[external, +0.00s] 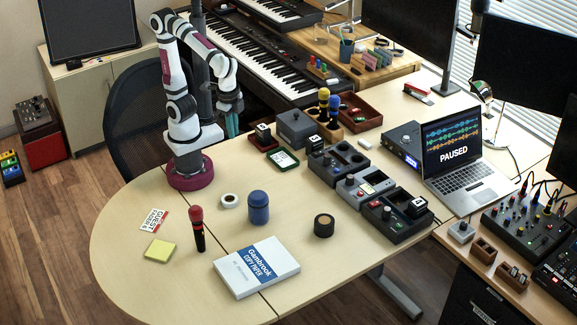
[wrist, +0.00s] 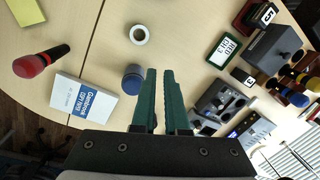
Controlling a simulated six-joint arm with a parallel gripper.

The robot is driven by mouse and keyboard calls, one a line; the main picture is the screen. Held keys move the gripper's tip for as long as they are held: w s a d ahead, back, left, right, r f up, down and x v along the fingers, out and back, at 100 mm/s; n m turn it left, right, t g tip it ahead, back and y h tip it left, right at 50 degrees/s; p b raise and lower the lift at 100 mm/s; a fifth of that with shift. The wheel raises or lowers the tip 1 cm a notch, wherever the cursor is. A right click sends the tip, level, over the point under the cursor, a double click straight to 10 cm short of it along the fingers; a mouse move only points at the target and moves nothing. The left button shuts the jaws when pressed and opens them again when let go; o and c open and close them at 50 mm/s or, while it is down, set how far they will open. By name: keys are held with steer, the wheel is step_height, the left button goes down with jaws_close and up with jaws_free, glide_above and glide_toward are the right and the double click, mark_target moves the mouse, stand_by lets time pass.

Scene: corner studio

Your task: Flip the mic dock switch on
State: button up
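Three dock-like boxes stand in a row right of the desk's middle: a dark one (external: 339,166), a grey one (external: 365,186) and a dark one at the front (external: 397,216). They carry small knobs, recesses and coloured parts; I cannot tell which is the mic dock or read a switch's position. Part of the row shows in the wrist view (wrist: 220,104). My gripper (external: 231,128) hangs raised near the desk's back edge, left of the docks and apart from everything. In the wrist view its green fingers (wrist: 160,75) stand apart with nothing between them.
A red microphone (external: 198,228), a blue cylinder (external: 258,207), a tape roll (external: 323,225), a white ring (external: 229,201) and a paper pack (external: 256,267) stand on the desk. Yellow and blue microphones (external: 328,106) stand in a holder behind. A laptop (external: 463,165) is right.

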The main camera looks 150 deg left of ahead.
steer(key=w+a+n, duration=0.1)
steer(key=a+n, duration=0.1)
steer(key=w+a+n, duration=0.1)
steer(key=a+n, duration=0.1)
steer(key=w+a+n, duration=0.2)
steer(key=n, duration=0.1)
steer(key=shift+r+h, duration=0.3)
steer(key=shift+r, duration=0.1)
jaws_close()
steer(key=n+h, duration=0.2)
steer(key=n, duration=2.2)
glide_above(315, 153)
steer(key=a, duration=0.2)
steer(key=shift+t, duration=0.4)
step_height(315, 153, down, 6)
steer(key=shift+r, duration=0.25)
steer(key=f, duration=0.4)
steer(key=d+f, duration=0.1)
steer(key=f, duration=0.9)
steer(key=shift+d, duration=0.3)
steer(key=shift+d+f, duration=0.15)
